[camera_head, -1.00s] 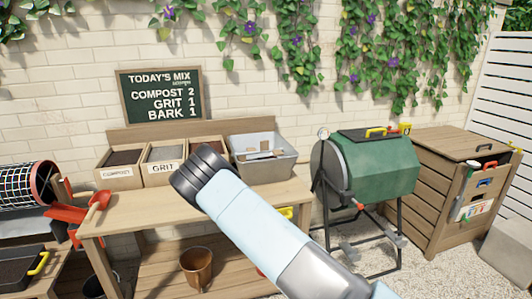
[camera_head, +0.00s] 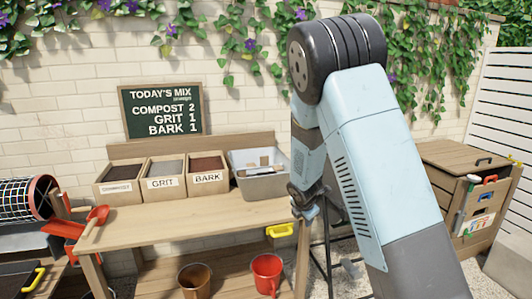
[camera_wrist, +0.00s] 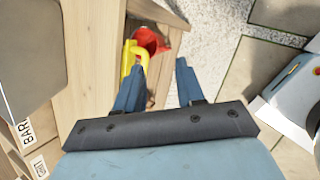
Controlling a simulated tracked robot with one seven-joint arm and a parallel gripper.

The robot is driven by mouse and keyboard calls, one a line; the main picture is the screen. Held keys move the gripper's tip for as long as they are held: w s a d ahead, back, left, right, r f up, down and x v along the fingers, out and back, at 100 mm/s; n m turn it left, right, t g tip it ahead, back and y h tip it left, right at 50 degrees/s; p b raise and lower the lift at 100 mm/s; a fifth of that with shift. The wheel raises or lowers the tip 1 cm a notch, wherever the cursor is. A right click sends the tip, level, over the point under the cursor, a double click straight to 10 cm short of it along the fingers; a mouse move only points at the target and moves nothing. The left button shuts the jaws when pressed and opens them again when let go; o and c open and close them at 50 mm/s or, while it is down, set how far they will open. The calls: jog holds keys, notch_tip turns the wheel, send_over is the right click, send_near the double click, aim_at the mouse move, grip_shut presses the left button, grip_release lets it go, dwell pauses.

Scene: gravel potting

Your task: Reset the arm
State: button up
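My arm is folded up in the head view, with its large elbow joint high at the right. My gripper (camera_head: 303,207) hangs at the bench's right end, small and partly hidden by my arm. In the wrist view my gripper (camera_wrist: 160,68) shows two blue fingers apart with nothing held between them. Beyond the fingers are a yellow handle (camera_wrist: 128,55) and a red pot (camera_wrist: 152,40), below and clear of them.
The potting bench (camera_head: 190,215) carries a compost box (camera_head: 118,187), a grit box (camera_head: 162,182), a bark box (camera_head: 207,177) and a grey tub (camera_head: 262,185). A brown pot (camera_head: 195,280) and the red pot (camera_head: 267,272) stand on the lower shelf. A wooden bin (camera_head: 470,200) stands right.

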jog(key=s+d+r+m+y, duration=0.1)
jog(key=s+d+r+m, duration=0.3)
jog(key=s+r+m, duration=0.55)
jog(key=s+d+r+m, duration=0.5)
jog(key=s+r, duration=0.2)
jog(key=r, duration=0.5)
jog(key=s+r+m, duration=0.3)
jog(key=s+m, duration=0.2)
jog(key=s, duration=0.5)
jog(key=s+r+m, duration=0.4)
jog(key=s+m, duration=0.1)
jog(key=s, duration=0.6)
jog(key=shift+s+d+r, duration=0.15)
jog(key=shift+d+r, duration=0.15)
jog(key=shift+d, duration=0.05)
jog(key=shift+o, duration=0.4)
jog(key=shift+m, duration=0.25)
